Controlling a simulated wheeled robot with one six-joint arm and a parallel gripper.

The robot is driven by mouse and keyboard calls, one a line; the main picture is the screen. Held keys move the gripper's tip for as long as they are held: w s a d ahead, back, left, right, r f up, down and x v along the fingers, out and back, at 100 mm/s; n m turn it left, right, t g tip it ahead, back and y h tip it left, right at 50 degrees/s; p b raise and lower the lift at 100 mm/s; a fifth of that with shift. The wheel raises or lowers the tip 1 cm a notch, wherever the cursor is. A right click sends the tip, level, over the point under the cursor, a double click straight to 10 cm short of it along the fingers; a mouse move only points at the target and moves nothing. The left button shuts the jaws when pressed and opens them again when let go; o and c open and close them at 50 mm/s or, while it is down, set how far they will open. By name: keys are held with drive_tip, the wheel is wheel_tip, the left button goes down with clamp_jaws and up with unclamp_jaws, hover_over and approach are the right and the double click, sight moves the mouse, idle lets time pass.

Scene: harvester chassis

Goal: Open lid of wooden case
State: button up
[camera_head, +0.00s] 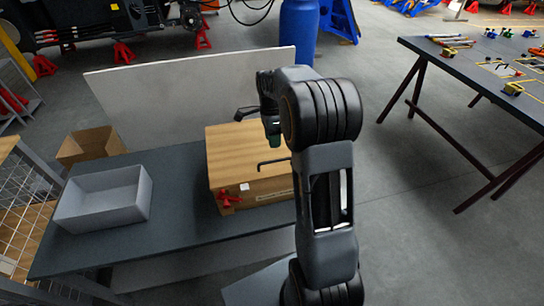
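The wooden case (228,160) stands on the dark table, its lid lying flat and closed as far as I can see. A red latch-like part (229,198) and a small white label are on its front side. My arm rises in front of the case and hides its right part. My gripper (266,125) is over the lid, mostly hidden by my own arm. Dark hooked bars show above the lid, one at the back and one nearer the front. I cannot tell whether they are fingers or handles, nor whether anything touches the lid.
An empty grey bin (104,200) stands left of the case on the dark table (185,222). A cardboard box (90,146) is behind the bin. A pale upright panel (160,95) stands behind the table. A tool table (480,70) is at right, with open floor between.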

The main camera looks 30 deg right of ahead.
sight(274, 156)
drive_tip(key=f, duration=0.3)
drive_tip(key=s+f, duration=0.1)
drive_tip(key=f, duration=0.3)
drive_tip(key=shift+s+a+f, duration=0.1)
drive_tip(key=shift+s+a, duration=0.05)
drive_tip(key=shift+s, duration=0.05)
clamp_jaws()
